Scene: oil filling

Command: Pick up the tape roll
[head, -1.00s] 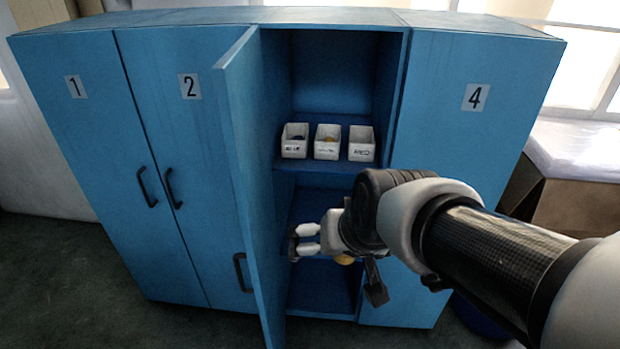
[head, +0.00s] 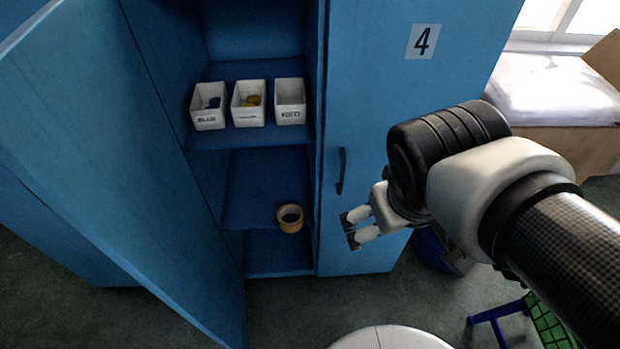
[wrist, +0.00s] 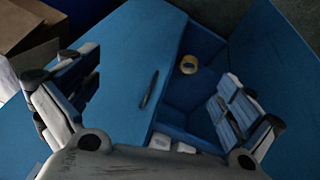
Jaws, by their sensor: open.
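A yellow tape roll (head: 290,218) lies at the front right of a lower shelf (head: 255,190) inside the open blue locker. In the wrist view the tape roll (wrist: 188,64) shows beyond the fingers, apart from them. My gripper (head: 352,228) is open and empty, to the right of the tape roll, in front of the locker door marked 4 (head: 385,130). In the wrist view the fingers of my gripper (wrist: 150,100) are spread wide, with the door handle and locker opening visible between them.
Three white bins, labelled BLUE (head: 209,120), a middle one (head: 248,117) and RED (head: 290,115), stand on the shelf above. The open locker door (head: 130,170) swings out at left. A blue and green object (head: 545,318) stands at lower right; cardboard boxes (head: 575,150) are beyond.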

